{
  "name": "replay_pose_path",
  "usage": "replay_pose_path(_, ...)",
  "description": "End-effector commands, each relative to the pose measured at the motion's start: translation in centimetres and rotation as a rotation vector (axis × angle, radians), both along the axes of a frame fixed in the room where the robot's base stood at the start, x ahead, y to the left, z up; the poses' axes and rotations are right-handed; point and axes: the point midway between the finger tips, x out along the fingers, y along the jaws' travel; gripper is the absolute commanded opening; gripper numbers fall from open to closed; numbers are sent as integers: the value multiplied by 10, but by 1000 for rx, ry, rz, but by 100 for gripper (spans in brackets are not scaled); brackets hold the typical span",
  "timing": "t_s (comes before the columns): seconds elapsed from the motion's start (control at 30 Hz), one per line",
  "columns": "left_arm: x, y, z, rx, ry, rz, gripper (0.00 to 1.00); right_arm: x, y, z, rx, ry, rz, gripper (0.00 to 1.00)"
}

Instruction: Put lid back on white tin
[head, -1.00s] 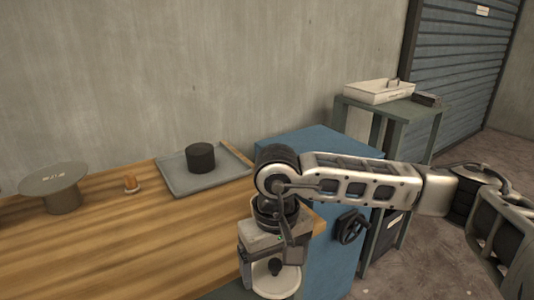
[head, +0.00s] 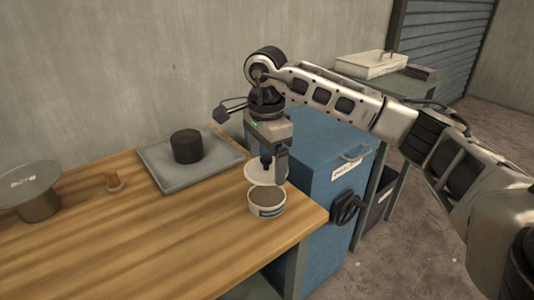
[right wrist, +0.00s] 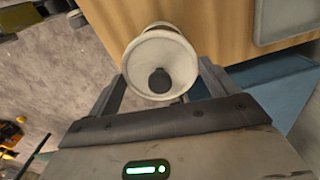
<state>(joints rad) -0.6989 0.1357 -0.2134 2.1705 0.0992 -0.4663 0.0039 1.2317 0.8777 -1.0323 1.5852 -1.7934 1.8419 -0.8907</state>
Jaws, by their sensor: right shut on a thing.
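The white tin (head: 267,208) stands open near the right front edge of the wooden table, with a dark label and a brownish inside. My right gripper (head: 270,168) is shut on the round white lid (head: 256,173), which has a dark knob. The lid is just above and behind the tin's rim, looks tilted, and does not cover the opening in the head view. In the right wrist view the lid (right wrist: 150,50) sits between the fingers (right wrist: 161,82), and part of the tin (right wrist: 160,28) shows behind it. Whether lid and tin touch, I cannot tell. My left gripper is out of view.
A grey tray (head: 215,165) with a black cylinder (head: 187,146) lies behind the tin to the left. A blue cabinet (head: 325,185) adjoins the table's right side. The front tabletop is clear.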

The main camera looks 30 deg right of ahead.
Motion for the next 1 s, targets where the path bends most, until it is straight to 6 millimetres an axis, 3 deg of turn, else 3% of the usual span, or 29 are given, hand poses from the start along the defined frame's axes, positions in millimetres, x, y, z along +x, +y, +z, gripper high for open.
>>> replay_pose_path(0.27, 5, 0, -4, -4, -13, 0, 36, 2, -4, -8, 2, 2, -61, 64)
replay_pose_path(0.8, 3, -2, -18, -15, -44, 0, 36, 1, -4, -56, 2, 2, -57, 64)
replay_pose_path(1.0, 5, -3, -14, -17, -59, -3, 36, 2, -4, -62, 2, 2, -56, 64)
